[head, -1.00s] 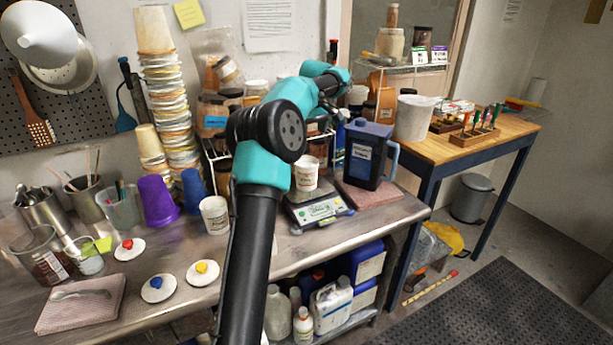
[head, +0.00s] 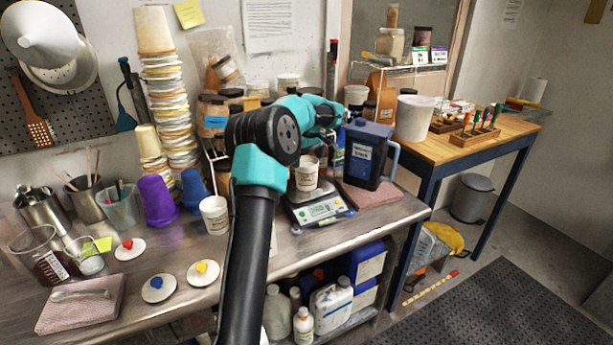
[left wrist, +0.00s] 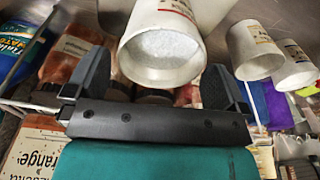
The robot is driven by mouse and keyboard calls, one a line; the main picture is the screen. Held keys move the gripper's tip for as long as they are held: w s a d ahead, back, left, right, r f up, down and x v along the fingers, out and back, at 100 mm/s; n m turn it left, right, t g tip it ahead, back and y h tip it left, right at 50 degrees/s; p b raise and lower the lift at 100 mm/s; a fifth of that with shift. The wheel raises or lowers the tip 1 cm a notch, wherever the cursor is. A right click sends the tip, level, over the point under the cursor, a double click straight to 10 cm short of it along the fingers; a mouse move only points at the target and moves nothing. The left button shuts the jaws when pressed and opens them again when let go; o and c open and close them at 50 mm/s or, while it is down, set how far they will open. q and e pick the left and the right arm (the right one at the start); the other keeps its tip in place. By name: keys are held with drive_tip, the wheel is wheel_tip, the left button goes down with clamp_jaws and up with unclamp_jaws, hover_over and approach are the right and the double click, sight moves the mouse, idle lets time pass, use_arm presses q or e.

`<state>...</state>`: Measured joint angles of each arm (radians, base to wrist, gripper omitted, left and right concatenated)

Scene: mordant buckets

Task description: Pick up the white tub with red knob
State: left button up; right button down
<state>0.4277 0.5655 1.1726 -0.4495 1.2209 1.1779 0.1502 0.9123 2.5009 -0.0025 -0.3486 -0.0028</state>
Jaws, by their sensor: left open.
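A white tub (head: 307,174) stands upright, with no lid, on the scale; a label shows on its side. A white lid with a red knob (head: 129,248) lies apart on the bench at left. I see no tub wearing a red knob. My left gripper (head: 338,152) is small and partly hidden behind its arm, close to the right of the tub on the scale. In the left wrist view, my open left gripper (left wrist: 158,85) has a white tub (left wrist: 160,58) with pale contents between or just beyond its fingers. I cannot tell whether they touch. My right gripper is out of view.
The scale (head: 320,210) and a blue jug (head: 369,155) crowd the gripper. Another white tub (head: 214,214) stands left of the scale. Lids with blue (head: 158,288) and yellow (head: 203,273) knobs lie in front. Purple (head: 158,201) and blue (head: 194,190) cups stand behind.

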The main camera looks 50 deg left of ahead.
use_arm(q)
drive_tip(key=shift+a+f, duration=0.2)
drive_tip(key=shift+f, duration=1.1)
drive_tip(key=shift+a+f, duration=0.15)
drive_tip(key=shift+f, duration=1.15)
drive_tip(key=c, duration=0.8)
drive_tip(key=shift+c, duration=0.2)
drive_tip(key=shift+r, duration=0.15)
drive_tip(key=shift+r, duration=1.65)
drive_tip(key=s+d+r, duration=0.1)
drive_tip(key=s+d, duration=0.9)
drive_tip(key=d, duration=0.2)
drive_tip(key=shift+s+r, duration=0.25)
drive_tip(key=shift+s, duration=0.1)
